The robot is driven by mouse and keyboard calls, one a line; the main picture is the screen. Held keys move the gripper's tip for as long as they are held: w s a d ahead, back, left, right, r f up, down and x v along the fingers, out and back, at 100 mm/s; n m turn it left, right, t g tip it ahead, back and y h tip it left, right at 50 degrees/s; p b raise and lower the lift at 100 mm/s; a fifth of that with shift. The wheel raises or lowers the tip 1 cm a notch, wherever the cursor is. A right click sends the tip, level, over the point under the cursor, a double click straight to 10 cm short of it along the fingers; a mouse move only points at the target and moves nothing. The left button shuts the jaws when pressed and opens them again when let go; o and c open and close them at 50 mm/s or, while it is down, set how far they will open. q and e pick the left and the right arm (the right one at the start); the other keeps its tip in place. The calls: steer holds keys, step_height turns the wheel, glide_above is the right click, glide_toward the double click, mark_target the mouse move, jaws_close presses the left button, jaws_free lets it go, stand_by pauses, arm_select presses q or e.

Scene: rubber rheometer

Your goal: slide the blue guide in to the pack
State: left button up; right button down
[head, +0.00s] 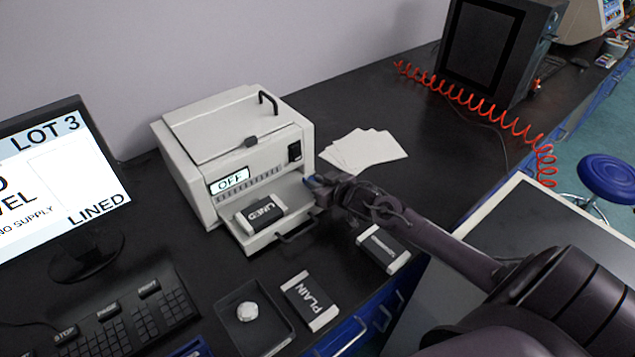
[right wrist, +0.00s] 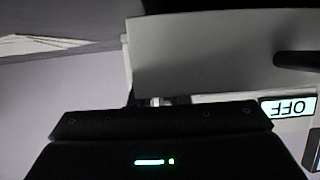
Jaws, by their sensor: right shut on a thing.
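The beige machine (head: 235,150) shows OFF on its display, and its front tray (head: 262,238) is out. A black and white pack labelled LINED (head: 262,214) lies on that tray. My right gripper (head: 318,184) is at the right end of the tray, shut on the blue guide (head: 309,179). Only a small blue bit of the guide shows; the fingers hide the rest. A gap of tray separates the guide from the pack. The right wrist view shows the machine's display (right wrist: 288,107) but not the guide. My left gripper is out of view.
A dark dish (head: 268,305) holds a pale round piece. White sheets (head: 365,150) lie right of the machine. A monitor (head: 60,185) and keyboard (head: 115,320) stand left.

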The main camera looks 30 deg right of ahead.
steer(key=shift+a, duration=0.1)
steer(key=a, duration=0.2)
steer(key=a+p, duration=0.1)
steer(key=a, duration=0.2)
steer(key=a+p, duration=0.1)
steer(key=a, duration=0.1)
steer(key=shift+s+a, duration=0.3)
steer(key=shift+a, duration=0.1)
steer(key=c, duration=1.4)
jaws_free()
steer(key=shift+o, duration=0.2)
steer(key=v, duration=0.6)
steer(key=shift+s, duration=0.3)
steer(key=shift+s+d+r, duration=0.1)
steer(key=shift+s+r, duration=0.25)
steer(key=shift+s, duration=0.2)
